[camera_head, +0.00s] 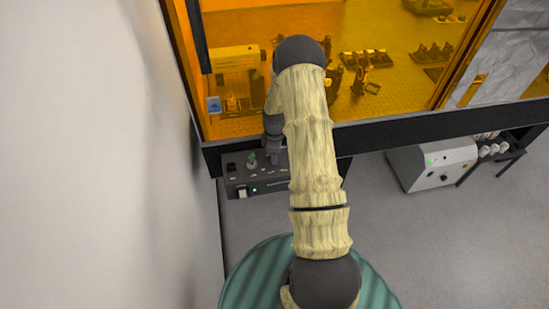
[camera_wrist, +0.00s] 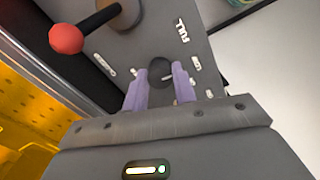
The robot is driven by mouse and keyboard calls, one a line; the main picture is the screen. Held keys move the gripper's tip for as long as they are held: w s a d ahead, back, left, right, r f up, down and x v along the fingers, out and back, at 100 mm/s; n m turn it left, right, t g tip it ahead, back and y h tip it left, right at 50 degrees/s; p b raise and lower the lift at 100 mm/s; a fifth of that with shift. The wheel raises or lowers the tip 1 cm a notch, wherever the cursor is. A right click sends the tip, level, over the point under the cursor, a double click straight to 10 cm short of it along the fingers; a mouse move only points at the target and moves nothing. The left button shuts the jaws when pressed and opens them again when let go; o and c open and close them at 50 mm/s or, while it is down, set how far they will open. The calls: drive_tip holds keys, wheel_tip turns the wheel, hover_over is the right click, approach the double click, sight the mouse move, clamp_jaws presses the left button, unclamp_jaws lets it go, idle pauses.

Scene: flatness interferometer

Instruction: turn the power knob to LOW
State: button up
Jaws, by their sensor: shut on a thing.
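The power knob (camera_wrist: 160,71) is a dark round knob on the grey control panel (camera_wrist: 150,40), seen in the wrist view between my two lavender fingertips. My gripper (camera_wrist: 160,77) is shut on the knob. Pale labels lie around it; one reads FULL (camera_wrist: 182,30), and a smaller one, seemingly LOW (camera_wrist: 197,63), is below that. I cannot make out which way the knob points. In the head view my gripper (camera_head: 273,157) reaches down to the dark control box (camera_head: 258,188) under the bench edge; the knob is hidden there.
A lever with a red ball (camera_wrist: 66,39) stands close beside my gripper. An amber enclosure (camera_head: 400,45) with optics is above the box. A pale wall (camera_head: 100,150) is at left. A grey-white unit (camera_head: 432,164) stands at right, with open floor (camera_head: 440,240) in front.

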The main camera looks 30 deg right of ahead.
drive_tip(key=m+b, duration=0.2)
drive_tip(key=m, duration=0.3)
drive_tip(key=shift+w, duration=0.1)
drive_tip(key=shift+r, duration=0.1)
idle(0.4)
drive_tip(key=o, duration=1)
drive_tip(key=shift+b, duration=0.3)
wheel_tip(320, 180, up, 17)
drive_tip(key=b, duration=0.3)
drive_tip(key=shift+r, duration=0.15)
